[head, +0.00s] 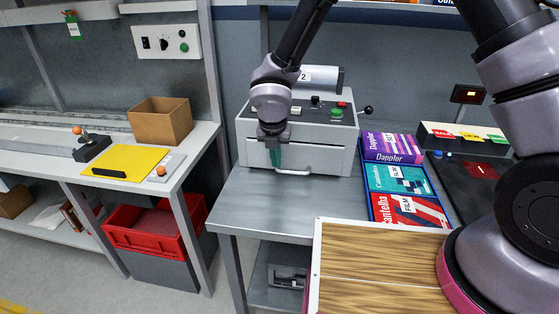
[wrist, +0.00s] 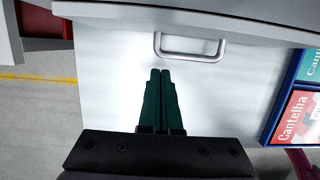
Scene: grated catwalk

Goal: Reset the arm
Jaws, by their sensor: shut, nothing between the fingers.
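My gripper (head: 275,157) hangs from my arm in front of the grey machine (head: 322,155) on the metal table. Its two green fingers point down and are shut together, with nothing between them. In the wrist view my gripper (wrist: 160,72) shows its fingertips side by side over the bare metal tabletop, close to the machine's silver handle (wrist: 190,56). The handle also shows in the head view (head: 293,172), low on the machine's front. I cannot tell whether the fingers touch anything.
A blue tray (head: 368,205) of colourful boxes stands right of the machine. A dark device with a red display (head: 482,170) sits farther right. The left bench holds a cardboard box (head: 160,122) and a yellow clipboard (head: 125,163). A red crate (head: 150,235) stands below.

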